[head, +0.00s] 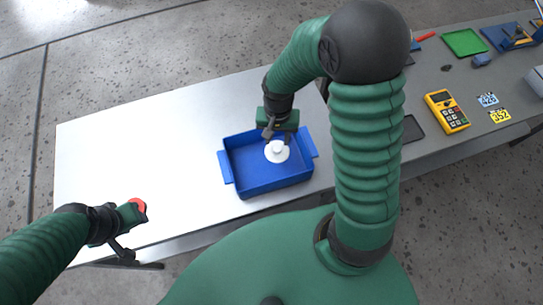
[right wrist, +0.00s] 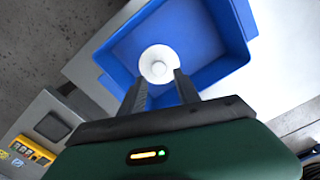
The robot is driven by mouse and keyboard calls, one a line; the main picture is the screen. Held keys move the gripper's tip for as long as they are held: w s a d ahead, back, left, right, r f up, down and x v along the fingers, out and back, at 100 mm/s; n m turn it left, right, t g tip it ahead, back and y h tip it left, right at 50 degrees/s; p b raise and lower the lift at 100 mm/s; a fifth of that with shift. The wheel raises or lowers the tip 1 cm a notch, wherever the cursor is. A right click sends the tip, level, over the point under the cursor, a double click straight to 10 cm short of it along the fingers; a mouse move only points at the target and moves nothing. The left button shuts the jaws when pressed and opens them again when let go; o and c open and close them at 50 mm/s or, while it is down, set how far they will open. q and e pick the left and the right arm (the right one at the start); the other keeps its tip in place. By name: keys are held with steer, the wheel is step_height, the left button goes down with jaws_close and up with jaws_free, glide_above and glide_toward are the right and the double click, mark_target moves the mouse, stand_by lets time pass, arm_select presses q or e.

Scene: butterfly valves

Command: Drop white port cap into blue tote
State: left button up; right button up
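The blue tote (head: 240,184) sits on the white table, and it also shows in the right wrist view (right wrist: 205,30). The white port cap (head: 275,154), a round disc with a knob, is within the tote's outline, toward its back right part. In the right wrist view the cap (right wrist: 158,64) shows just beyond my fingertips. My right gripper (head: 278,135) is over the tote, its fingers (right wrist: 160,82) apart with a gap on both sides of the knob. Whether the cap rests on the tote floor is unclear. My left gripper (head: 128,240) is at the table's front left; its fingers are unclear.
A red round thing (head: 138,206) shows beside my left gripper. The white table (head: 120,150) is clear left of the tote. On the grey table at right are a yellow keypad device (head: 446,111), a green tray (head: 464,42) and number tags (head: 499,116).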

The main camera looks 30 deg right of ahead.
steer(key=shift+o, duration=1)
steer(key=shift+a, duration=0.35)
steer(key=shift+a+r, duration=0.15)
steer(key=shift+a, duration=0.35)
steer(key=shift+a+r, duration=0.15)
steer(key=shift+a, duration=0.35)
steer(key=shift+a+r, duration=0.1)
steer(key=shift+r, duration=0.1)
step_height(320, 180, up, 16)
steer(key=r+b, duration=0.1)
arm_select(q)
steer(key=shift+a+f+b, duration=0.25)
steer(key=shift+f+b, duration=0.5)
steer(key=shift+f, duration=0.2)
steer(key=shift+a+f+b, duration=0.25)
steer(key=shift+f+b, duration=0.55)
steer(key=shift+f, duration=0.15)
steer(key=shift+a+f+b, duration=0.25)
steer(key=shift+f+b, duration=0.5)
steer(key=shift+f, duration=0.2)
arm_select(e)
steer(key=s+a+f+n+t, duration=0.1)
steer(key=s+f+n, duration=0.1)
steer(key=f, duration=0.6)
steer(key=s+a+f+n+t, duration=0.1)
steer(key=s+a+f+n, duration=0.1)
steer(key=f+n, duration=0.3)
steer(key=shift+s+f+t, duration=0.3)
steer(key=shift+s+f, duration=0.1)
steer(key=shift+f, duration=1.45)
